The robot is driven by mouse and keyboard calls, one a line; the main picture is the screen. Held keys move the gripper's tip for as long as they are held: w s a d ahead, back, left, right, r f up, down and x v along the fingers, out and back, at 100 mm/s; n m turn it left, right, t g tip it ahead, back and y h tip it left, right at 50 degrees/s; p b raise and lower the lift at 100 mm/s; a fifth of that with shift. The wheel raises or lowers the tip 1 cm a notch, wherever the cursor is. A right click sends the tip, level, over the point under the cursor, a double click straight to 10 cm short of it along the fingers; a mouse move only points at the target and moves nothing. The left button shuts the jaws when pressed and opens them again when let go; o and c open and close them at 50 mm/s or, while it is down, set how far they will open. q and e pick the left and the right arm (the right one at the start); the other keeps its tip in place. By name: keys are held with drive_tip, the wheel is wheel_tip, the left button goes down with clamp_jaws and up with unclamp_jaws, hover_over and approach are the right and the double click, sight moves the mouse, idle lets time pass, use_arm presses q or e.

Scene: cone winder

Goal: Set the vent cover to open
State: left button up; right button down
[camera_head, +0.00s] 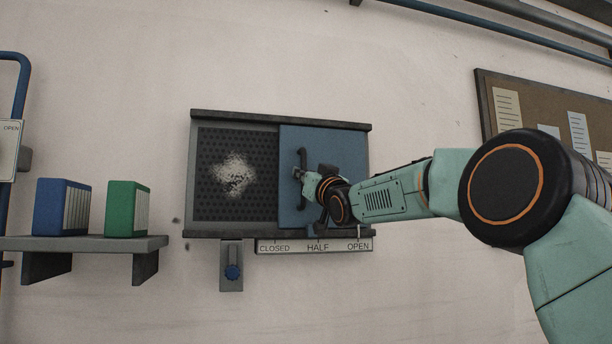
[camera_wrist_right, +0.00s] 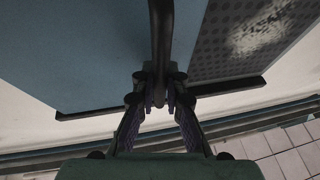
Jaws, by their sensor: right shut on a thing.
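The vent cover (camera_head: 343,152) is a blue sliding panel in a dark frame on the wall. It covers the right half of the vent, and the perforated grille (camera_head: 215,205) with a pale dusty patch shows on the left. A label strip (camera_head: 290,247) below reads CLOSED, HALF, OPEN. My right gripper (camera_head: 303,174) is shut on the cover's dark vertical handle (camera_head: 302,155), near the panel's left edge. In the right wrist view the handle (camera_wrist_right: 161,40) runs down between the fingers (camera_wrist_right: 159,95), with the blue panel (camera_wrist_right: 90,50) behind. My left gripper is not in view.
A shelf (camera_head: 85,243) at left holds a blue binder (camera_head: 62,207) and a green binder (camera_head: 127,209). A notice board (camera_head: 540,100) hangs at right, behind my right arm.

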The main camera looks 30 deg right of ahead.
drive_tip(key=shift+a, duration=0.1)
drive_tip(key=c, duration=1.4)
unclamp_jaws()
drive_tip(key=shift+w+a, duration=0.1)
drive_tip(key=shift+o, duration=0.2)
drive_tip(key=shift+f, duration=0.1)
drive_tip(key=shift+s+f, duration=0.1)
drive_tip(key=shift+s, duration=0.25)
drive_tip(key=v, duration=0.6)
drive_tip(key=shift+s, duration=0.35)
drive_tip(key=shift+f, duration=0.1)
drive_tip(key=shift+s, duration=0.1)
